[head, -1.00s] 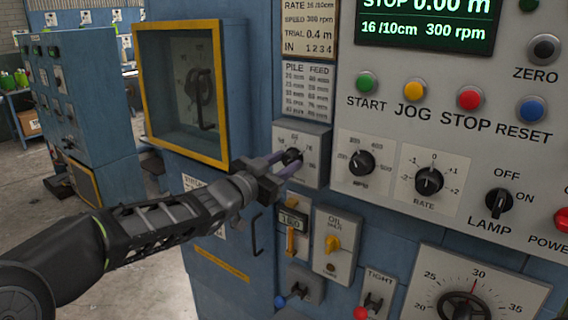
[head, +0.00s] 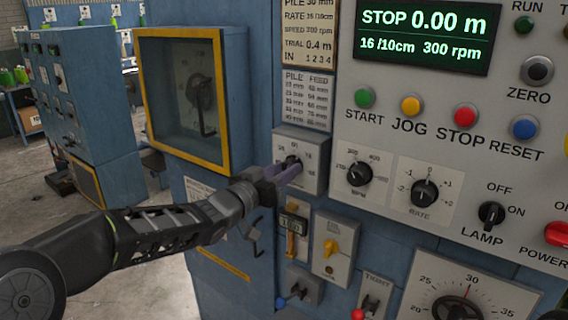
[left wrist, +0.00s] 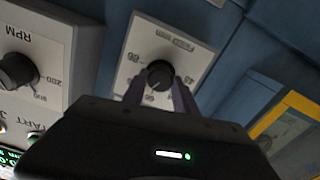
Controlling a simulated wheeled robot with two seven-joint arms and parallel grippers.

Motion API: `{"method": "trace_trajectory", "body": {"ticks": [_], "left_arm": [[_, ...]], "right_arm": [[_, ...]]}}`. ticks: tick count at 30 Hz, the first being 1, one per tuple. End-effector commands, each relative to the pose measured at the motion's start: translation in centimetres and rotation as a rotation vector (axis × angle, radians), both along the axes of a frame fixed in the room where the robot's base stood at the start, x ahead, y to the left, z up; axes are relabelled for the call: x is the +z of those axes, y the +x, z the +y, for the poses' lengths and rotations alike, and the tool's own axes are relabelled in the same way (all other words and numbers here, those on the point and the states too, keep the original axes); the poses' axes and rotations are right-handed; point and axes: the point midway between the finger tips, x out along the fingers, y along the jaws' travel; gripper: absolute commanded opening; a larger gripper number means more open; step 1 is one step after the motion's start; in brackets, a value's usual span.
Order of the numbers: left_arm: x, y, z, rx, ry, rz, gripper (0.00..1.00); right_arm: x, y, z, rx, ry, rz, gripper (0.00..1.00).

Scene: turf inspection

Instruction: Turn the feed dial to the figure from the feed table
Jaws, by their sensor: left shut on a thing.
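The feed dial (head: 293,162) is a black knob on a small grey box below the feed table. It also shows in the left wrist view (left wrist: 159,73), with figures printed around it. My left gripper (head: 287,168) has its purple fingers at the dial. In the left wrist view the fingers (left wrist: 158,86) lie on either side of the knob, shut on it. The fingers hide part of the dial face. The feed table (head: 304,100) is a pale plate with PILE and FEED columns, its figures too small to read surely. My right gripper is not in view.
The RPM dial (head: 359,173) and RATE dial (head: 425,193) sit just right of the feed dial. A yellow-framed window (head: 222,100) is to the left. The display (head: 424,32) reads STOP 0.00 m.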

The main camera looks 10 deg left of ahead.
Motion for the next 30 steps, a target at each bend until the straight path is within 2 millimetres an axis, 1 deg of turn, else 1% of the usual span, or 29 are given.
{"method": "trace_trajectory", "body": {"ticks": [1,6,15,21,30], "left_arm": [[0.4,0.0,0.0,0.001,-0.039,0.017,0.0],[0.3,0.0,0.0,0.001,-0.176,0.071,0.0],[0.1,0.0,0.1,0.0,-0.349,0.139,0.0],[0.0,0.0,0.1,0.0,-0.398,0.157,0.0],[0.0,0.0,0.1,0.0,-0.407,0.161,0.0]], "right_arm": [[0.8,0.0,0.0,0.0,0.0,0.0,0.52],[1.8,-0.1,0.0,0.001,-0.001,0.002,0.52],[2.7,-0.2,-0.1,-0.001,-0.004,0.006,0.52],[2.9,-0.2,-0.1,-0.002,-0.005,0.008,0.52],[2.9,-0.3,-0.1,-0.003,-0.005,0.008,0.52]]}}
